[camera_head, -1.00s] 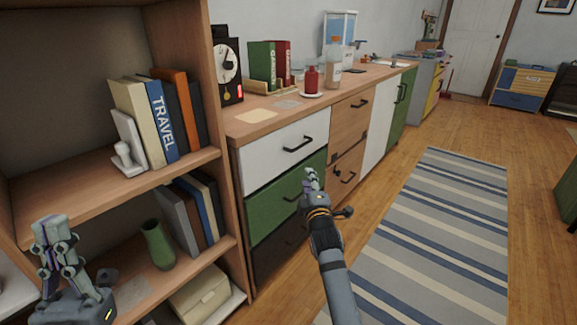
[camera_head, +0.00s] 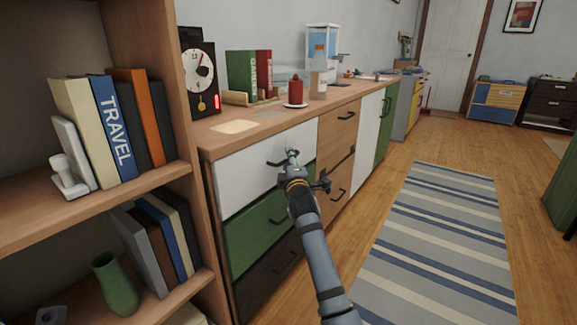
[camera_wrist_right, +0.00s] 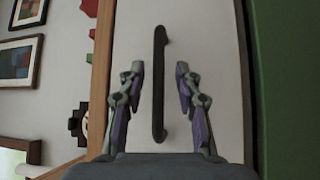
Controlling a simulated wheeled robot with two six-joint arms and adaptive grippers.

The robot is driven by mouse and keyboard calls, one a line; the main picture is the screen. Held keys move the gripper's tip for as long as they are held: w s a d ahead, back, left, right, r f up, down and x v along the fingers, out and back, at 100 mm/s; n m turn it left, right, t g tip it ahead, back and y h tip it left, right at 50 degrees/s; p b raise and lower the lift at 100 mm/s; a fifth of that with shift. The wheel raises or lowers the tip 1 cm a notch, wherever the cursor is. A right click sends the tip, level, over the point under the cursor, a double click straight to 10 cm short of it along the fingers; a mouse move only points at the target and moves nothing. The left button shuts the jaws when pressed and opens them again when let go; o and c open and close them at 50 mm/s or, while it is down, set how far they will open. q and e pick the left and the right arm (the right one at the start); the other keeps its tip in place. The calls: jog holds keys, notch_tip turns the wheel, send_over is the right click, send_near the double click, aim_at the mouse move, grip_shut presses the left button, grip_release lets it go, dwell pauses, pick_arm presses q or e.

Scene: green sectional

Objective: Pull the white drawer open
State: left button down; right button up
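The white drawer (camera_head: 240,179) is the top one in the left column of the long cabinet and looks shut. Its dark bar handle (camera_head: 277,163) is partly hidden behind my right gripper (camera_head: 292,157). In the right wrist view the handle (camera_wrist_right: 159,84) stands upright in the picture on the white drawer front (camera_wrist_right: 205,40). It lies between the two fingers of my right gripper (camera_wrist_right: 160,88), with a gap on each side. The right gripper is open. Whether the handle is deep between the fingers I cannot tell. My left gripper is not clearly in view; only a bit of grey shows at the bottom left.
A green drawer (camera_head: 265,228) and a dark drawer (camera_head: 270,275) are below the white one. A wooden bookshelf (camera_head: 180,178) stands close on the left. A clock (camera_head: 198,75) and red candle (camera_head: 296,92) stand on the counter. The striped rug (camera_head: 430,245) is clear.

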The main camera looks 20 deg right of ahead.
jog(key=shift+w+r, duration=0.1)
grip_shut()
dwell(0.3)
